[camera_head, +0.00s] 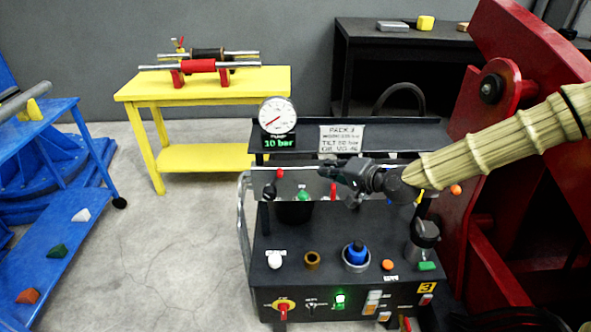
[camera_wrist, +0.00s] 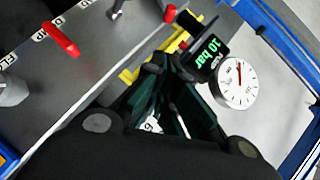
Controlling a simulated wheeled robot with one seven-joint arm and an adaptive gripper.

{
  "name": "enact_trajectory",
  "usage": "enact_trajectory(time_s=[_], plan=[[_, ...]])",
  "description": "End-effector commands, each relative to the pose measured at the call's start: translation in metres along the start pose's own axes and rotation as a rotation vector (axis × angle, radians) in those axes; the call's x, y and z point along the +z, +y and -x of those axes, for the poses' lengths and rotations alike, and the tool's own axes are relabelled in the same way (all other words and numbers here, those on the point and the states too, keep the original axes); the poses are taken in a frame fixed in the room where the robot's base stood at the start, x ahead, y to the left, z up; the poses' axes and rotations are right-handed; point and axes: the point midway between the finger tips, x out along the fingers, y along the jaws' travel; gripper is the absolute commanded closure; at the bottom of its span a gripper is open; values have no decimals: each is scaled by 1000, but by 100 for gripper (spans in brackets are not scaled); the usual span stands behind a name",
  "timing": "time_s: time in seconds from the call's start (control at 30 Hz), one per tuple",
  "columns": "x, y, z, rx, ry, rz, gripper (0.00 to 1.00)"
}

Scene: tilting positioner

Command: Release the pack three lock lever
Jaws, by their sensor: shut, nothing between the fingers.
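The pack three console (camera_head: 330,240) is a black unit with a "PACK 3" sign (camera_head: 342,139) at its back. A red lever (camera_head: 333,190) stands on its rear panel just below my gripper (camera_head: 326,171); a red handle (camera_wrist: 60,38) also shows in the wrist view. To the left is a black lever with a red knob (camera_head: 280,173). I cannot tell which is the lock lever, as the labels are too small or cut off. My gripper is shut and empty, pointing left above the panel, apparently apart from the levers. Its dark fingers (camera_wrist: 160,72) show in the wrist view.
A pressure gauge (camera_head: 278,115) with a green "10 bar" display (camera_head: 279,142) stands behind the left of the console. A green knob (camera_head: 302,194) sits between the levers. The red positioner frame (camera_head: 492,90) rises at right. Open floor lies at left.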

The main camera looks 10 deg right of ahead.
Motion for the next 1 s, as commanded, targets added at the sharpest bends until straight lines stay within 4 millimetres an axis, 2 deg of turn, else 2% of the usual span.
enact_trajectory(time_s=[0.27,0.8,1.0], plan=[[0,0,-19,1,-2,2,100],[1,0,-101,1,-2,1,100],[17,0,-116,1,-2,0,100]])
